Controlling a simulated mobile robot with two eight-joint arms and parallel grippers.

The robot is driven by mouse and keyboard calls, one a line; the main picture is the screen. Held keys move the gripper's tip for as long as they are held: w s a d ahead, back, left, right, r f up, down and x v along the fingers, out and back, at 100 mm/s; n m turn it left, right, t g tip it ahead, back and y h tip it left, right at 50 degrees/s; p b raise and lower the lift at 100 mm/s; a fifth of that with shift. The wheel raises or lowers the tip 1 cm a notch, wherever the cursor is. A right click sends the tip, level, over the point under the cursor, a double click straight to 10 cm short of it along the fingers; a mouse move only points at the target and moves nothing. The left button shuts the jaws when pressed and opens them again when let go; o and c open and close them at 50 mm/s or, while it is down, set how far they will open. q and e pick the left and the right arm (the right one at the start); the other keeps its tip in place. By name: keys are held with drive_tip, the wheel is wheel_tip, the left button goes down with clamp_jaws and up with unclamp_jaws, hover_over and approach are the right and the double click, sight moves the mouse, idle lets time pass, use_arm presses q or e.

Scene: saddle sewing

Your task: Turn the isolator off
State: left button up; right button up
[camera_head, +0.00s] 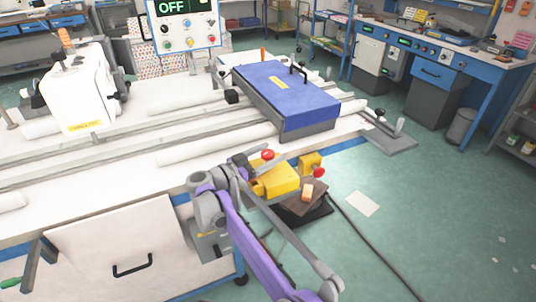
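A yellow box (276,180) is fixed at the table's front edge, with a red knob (268,155) on top. A smaller yellow block (309,161) with a red knob (320,172) sits just to its right. I cannot tell which of them is the isolator. My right gripper (254,160) is at the upper left of the yellow box, close to the top red knob. I cannot tell whether it touches the knob or how wide its fingers are. The control panel (184,27) at the back shows "OFF". My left gripper is not in view.
A blue-topped block (285,88) stands on the white machine table behind the gripper. A white machine head (78,85) stands at the left. A dark pad (310,206) with an orange-topped item is below the yellow box. A cable (372,244) crosses the green floor.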

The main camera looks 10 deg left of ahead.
drive_tip(key=v, duration=1.1)
drive_tip(key=shift+p, duration=0.3)
drive_tip(key=shift+c, duration=0.4)
